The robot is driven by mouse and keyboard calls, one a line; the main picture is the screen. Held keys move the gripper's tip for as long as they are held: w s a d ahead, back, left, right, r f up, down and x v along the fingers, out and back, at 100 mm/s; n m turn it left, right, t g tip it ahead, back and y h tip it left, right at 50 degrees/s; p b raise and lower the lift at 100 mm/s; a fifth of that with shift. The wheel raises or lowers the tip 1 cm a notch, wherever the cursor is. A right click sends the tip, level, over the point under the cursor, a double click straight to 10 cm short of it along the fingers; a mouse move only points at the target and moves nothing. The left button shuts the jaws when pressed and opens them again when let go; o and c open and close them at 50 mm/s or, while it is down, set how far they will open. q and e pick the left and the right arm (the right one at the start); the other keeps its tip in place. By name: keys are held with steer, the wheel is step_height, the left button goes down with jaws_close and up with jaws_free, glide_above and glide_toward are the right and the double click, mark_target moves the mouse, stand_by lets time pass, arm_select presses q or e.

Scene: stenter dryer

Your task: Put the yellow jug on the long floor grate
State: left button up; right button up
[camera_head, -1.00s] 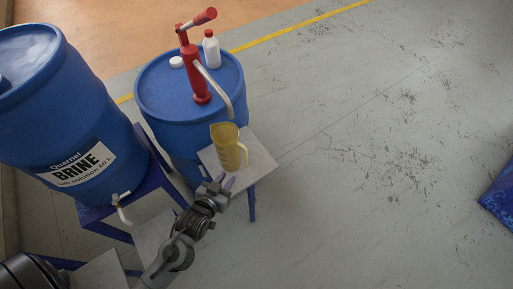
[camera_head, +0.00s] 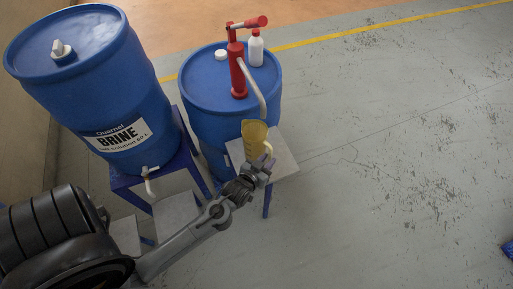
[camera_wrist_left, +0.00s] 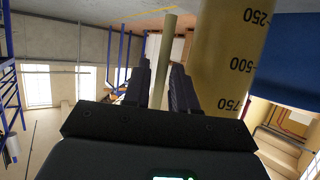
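The yellow jug (camera_head: 253,138) stands upright on a small grey-topped stand (camera_head: 284,165), below the spout of a red pump. My left gripper (camera_head: 264,166) is at the jug's handle side, close to it. In the left wrist view the jug's body (camera_wrist_left: 232,50), with black volume marks, fills the upper right. Its pale handle (camera_wrist_left: 167,45) shows between my left gripper's two fingers (camera_wrist_left: 162,82). The fingers are apart, with a gap visible beside the handle. My right gripper is not in view. I do not see the long floor grate in these views.
The red hand pump (camera_head: 238,65) stands on a blue drum (camera_head: 205,85) with a white bottle (camera_head: 256,48). A tilted blue brine barrel (camera_head: 95,95) with a tap rests on a blue stand at left. The grey floor (camera_head: 400,160) to the right is open.

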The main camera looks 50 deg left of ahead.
arm_select(q)
steer(key=x, duration=0.4)
steer(key=shift+w+a+b, duration=0.2)
steer(key=shift+w+b, duration=0.15)
steer(key=shift+b, duration=0.05)
jaws_close()
steer(key=shift+r, duration=0.1)
